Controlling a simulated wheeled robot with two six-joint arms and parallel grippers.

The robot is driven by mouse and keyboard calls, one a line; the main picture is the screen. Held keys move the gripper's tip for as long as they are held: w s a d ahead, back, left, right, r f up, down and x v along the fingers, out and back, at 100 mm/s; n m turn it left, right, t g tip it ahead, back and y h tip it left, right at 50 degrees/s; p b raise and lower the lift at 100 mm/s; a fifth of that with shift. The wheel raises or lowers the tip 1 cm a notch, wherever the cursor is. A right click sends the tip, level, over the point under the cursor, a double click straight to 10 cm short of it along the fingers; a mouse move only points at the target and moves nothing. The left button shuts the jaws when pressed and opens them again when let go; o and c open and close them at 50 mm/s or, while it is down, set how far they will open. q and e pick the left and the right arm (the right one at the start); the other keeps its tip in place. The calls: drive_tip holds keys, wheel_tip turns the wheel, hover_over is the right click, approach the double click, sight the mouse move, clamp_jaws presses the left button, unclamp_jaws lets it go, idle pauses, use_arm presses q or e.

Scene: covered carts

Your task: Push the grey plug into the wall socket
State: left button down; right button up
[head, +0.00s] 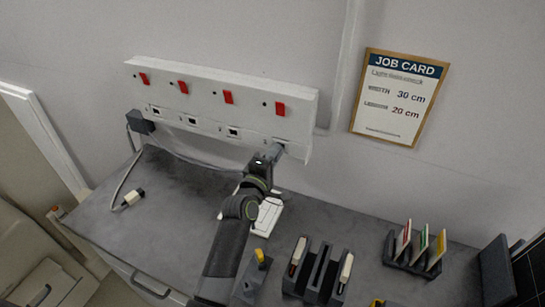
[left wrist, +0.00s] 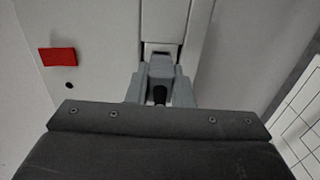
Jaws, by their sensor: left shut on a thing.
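The white socket strip (head: 225,95) is fixed to the wall and has a row of red switches with sockets below them. My left gripper (head: 270,155) is at the strip's right end, below the last red switch (head: 280,108). In the left wrist view its two fingers are closed on the sides of the grey plug (left wrist: 160,72), with a black cable end (left wrist: 160,95) toward me. The plug's far end is at the dark edge of a socket (left wrist: 160,47), in line with it. I cannot tell whether its pins are inside. My right gripper is not in view.
A dark plug (head: 140,122) with a grey cable sits at the strip's left end. A cream-and-black connector (head: 133,198) lies on the grey worktop (head: 175,195). Dark holders with tools and coloured cards (head: 424,240) stand at right. A job card (head: 400,97) hangs on the wall.

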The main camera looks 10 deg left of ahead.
use_arm(q)
drive_tip(key=shift+w+d, duration=0.1)
drive_tip(key=shift+w, duration=0.55)
drive_tip(key=c, duration=1.2)
unclamp_jaws()
drive_tip(key=shift+s, duration=0.1)
